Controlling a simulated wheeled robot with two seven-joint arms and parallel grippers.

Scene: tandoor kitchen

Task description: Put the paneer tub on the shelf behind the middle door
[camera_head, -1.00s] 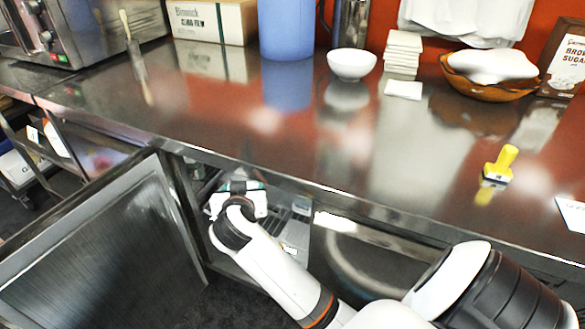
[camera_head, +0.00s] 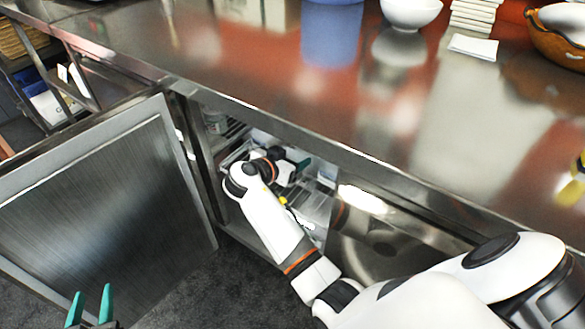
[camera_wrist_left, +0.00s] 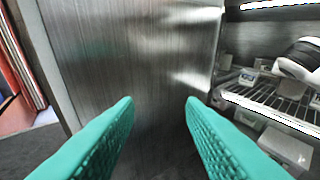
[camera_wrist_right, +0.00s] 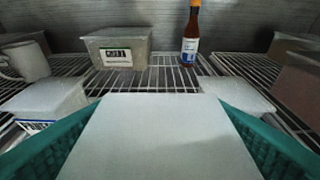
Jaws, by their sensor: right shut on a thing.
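The paneer tub (camera_wrist_right: 160,140) appears as a large pale block between the green fingers of my right gripper (camera_head: 297,165). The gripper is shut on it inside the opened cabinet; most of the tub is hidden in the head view. The wire shelf (camera_wrist_right: 170,76) spreads ahead of the tub in the right wrist view. I cannot tell whether the tub touches it. The door (camera_head: 110,195) stands swung open at the left, and its metal face (camera_wrist_left: 140,60) fills much of the left wrist view. My left gripper (camera_head: 90,302) is open and empty in front of it.
On the shelf stand a labelled container (camera_wrist_right: 120,50), a sauce bottle (camera_wrist_right: 191,35) and a mug (camera_wrist_right: 28,62). Pale tubs (camera_wrist_right: 45,98) lie on both sides of the held tub, with brown boxes (camera_wrist_right: 300,85) at right. The steel counter (camera_head: 300,95) overhangs the opening.

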